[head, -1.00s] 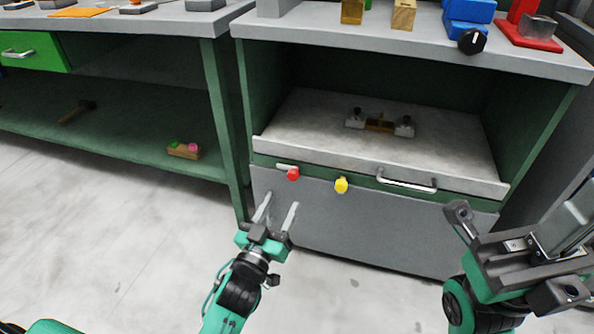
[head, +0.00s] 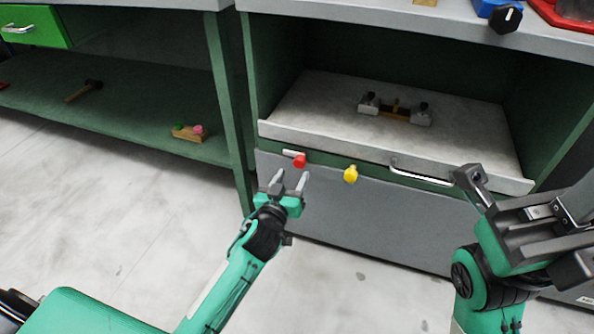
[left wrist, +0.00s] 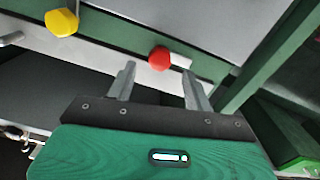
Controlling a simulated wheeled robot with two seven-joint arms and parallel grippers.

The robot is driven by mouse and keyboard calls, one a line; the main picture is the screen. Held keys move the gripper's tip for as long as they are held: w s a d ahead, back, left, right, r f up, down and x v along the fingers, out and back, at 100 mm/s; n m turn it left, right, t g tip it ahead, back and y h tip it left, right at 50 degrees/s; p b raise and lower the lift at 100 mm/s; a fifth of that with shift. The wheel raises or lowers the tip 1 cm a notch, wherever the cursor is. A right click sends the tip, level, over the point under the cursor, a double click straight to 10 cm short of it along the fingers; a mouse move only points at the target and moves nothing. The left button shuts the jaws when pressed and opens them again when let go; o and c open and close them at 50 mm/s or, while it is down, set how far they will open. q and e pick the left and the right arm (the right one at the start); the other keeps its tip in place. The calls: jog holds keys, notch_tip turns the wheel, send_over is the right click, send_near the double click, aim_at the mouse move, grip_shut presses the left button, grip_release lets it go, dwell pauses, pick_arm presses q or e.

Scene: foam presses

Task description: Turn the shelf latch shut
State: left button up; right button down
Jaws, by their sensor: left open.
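I cannot tell from looks which is the shelf latch. My left gripper (head: 290,177) is open and empty, just below and in front of the red knob. In the left wrist view the red knob (left wrist: 159,58) shows just beyond and between the open fingertips (left wrist: 158,73), and the yellow knob (left wrist: 62,22) is at upper left. My right gripper (head: 520,215) is at the right; its finger opening is unclear.
A fixture (head: 395,110) lies on the shelf. The left bench holds a small block with coloured knobs (head: 189,133) and a hammer (head: 83,92). The floor in front is clear.

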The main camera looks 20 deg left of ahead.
aim_at(298, 165)
pick_arm(q)
jog(key=shift+w+b, duration=0.6)
jog(key=shift+w, duration=1.65)
jog(key=shift+d, duration=0.1)
jog(key=c, duration=1)
